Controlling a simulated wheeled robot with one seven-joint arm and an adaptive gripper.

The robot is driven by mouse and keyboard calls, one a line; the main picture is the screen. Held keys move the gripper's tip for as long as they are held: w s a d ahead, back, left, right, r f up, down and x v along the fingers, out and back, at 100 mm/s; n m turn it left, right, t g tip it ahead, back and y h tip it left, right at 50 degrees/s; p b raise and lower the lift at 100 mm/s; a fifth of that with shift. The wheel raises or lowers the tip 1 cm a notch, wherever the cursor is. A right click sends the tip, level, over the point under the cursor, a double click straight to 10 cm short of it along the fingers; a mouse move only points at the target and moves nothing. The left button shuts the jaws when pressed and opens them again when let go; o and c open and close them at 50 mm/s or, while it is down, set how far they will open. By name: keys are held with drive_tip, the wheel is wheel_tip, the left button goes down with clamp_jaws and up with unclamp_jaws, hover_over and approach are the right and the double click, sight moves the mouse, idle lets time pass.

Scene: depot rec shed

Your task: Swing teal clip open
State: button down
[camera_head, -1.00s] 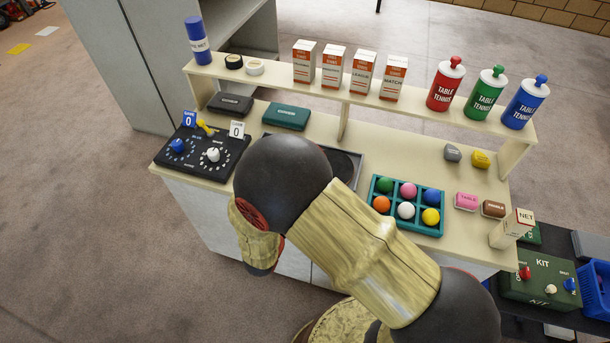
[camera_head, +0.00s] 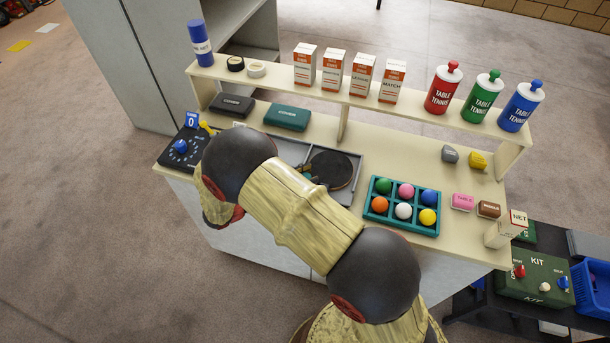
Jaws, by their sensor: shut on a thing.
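I cannot make out a teal clip for certain. A teal case (camera_head: 287,117) with a pale label lies closed on the bench below the raised shelf. In the tray (camera_head: 352,193) at the bench's middle lies a dark round paddle (camera_head: 333,169). Small dark and teal-looking parts beside its left side are too small to tell and partly behind my arm. My arm crosses the front of the bench and bends down at its left end. My gripper does not show; it is hidden behind or below my arm.
A black scoreboard panel (camera_head: 179,152) with a blue knob is partly covered by my arm. A black case (camera_head: 232,104) lies behind it. A teal ball rack (camera_head: 380,217) with colored balls is to the right. Boxes and bottles line the shelf (camera_head: 410,107). Grey (camera_head: 450,154) and yellow (camera_head: 478,160) items lie farther right.

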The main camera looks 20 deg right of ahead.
idle(0.5)
drive_tip(key=c, duration=1.5)
unclamp_jaws()
drive_tip(key=a, duration=0.4)
drive_tip(key=s+a, duration=0.1)
drive_tip(key=a, duration=0.7)
drive_tip(key=shift+s, duration=0.3)
